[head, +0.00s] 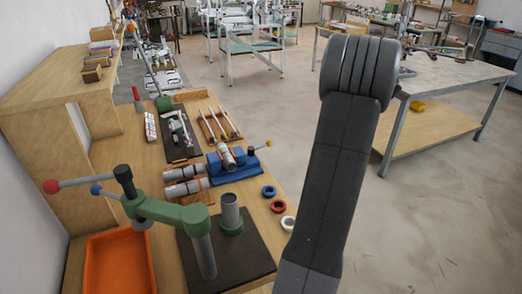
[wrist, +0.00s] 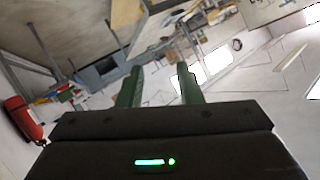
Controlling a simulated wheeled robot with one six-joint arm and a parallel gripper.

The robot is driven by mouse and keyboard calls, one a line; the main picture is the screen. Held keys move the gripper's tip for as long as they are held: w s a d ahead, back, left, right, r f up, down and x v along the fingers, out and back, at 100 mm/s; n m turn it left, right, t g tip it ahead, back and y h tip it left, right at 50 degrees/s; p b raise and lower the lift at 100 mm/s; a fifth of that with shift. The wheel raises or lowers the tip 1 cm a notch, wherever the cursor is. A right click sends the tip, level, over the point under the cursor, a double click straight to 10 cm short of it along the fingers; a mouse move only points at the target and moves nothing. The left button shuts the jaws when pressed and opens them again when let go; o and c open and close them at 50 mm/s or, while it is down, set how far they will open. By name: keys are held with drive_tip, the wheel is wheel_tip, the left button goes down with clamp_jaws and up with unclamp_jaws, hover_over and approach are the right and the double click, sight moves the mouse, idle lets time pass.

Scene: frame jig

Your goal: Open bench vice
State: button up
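The blue bench vice (head: 238,162) sits on the wooden bench in the head view, near the bench's right edge. Its handle ends in a yellow knob (head: 269,143) on the right side. A grey cylinder (head: 227,157) lies at its jaws; I cannot tell whether they clamp it. My gripper (wrist: 158,70) shows in the wrist view with its two green fingers apart and nothing between them. It is outside the head view, where my raised dark arm stands right of the bench. The wrist view does not show the vice.
A green press (head: 178,213) with red- and blue-knobbed levers stands in front of the vice, beside an orange tray (head: 119,262). Grey cylinders (head: 183,188) lie left of the vice. Blue, red and white rings (head: 278,206) lie on the right. A metal-framed table (head: 450,75) stands across open floor.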

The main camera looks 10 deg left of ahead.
drive_tip(key=w+a+f+n+t+y+b, duration=0.15)
drive_tip(key=a+f+y, duration=0.35)
drive_tip(key=a+f, duration=0.5)
drive_tip(key=n+g+y+b, duration=0.2)
drive_tip(key=g+y+b, duration=0.25)
drive_tip(key=y, duration=0.75)
approach(260, 147)
drive_tip(key=w+d+p+x, duration=0.1)
drive_tip(key=x, duration=1.1)
drive_tip(key=shift+w+g+p, duration=0.15)
drive_tip(key=shift+g+p, duration=0.25)
drive_tip(key=shift+d, duration=0.1)
clamp_jaws()
